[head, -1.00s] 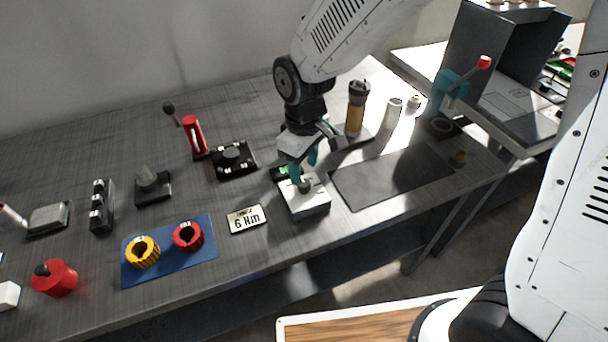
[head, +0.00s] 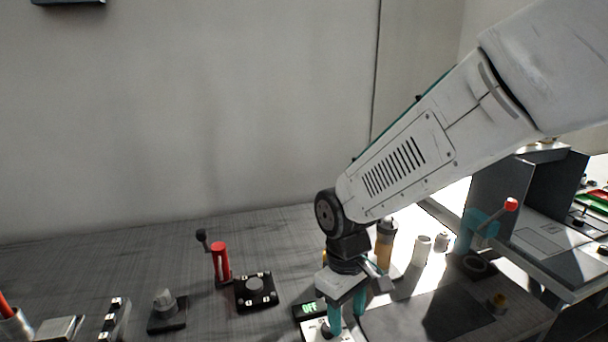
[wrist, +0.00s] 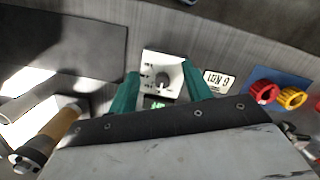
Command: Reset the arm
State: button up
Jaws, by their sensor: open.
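My gripper (head: 347,318) is at the lower middle of the head view, its teal fingers pointing down at the bench. The white box (head: 318,331) is partly cut off at the bottom of the head view, just by the fingers. I cannot tell whether the fingers touch it.
An amber-and-black cylinder (head: 385,245) and white cylinders (head: 421,250) stand close on the right. A dark mat (wrist: 70,50) lies flat. Red and yellow rings (wrist: 264,92) sit on a blue mat.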

jog(key=s+d+r+m+t, duration=0.2)
jog(key=s+d+r+m, duration=0.6)
jog(key=s+d+r, duration=0.6)
jog(key=shift+s+d+t+y, duration=0.4)
jog(key=shift+s+d, duration=0.4)
jog(key=shift+d, duration=1.25)
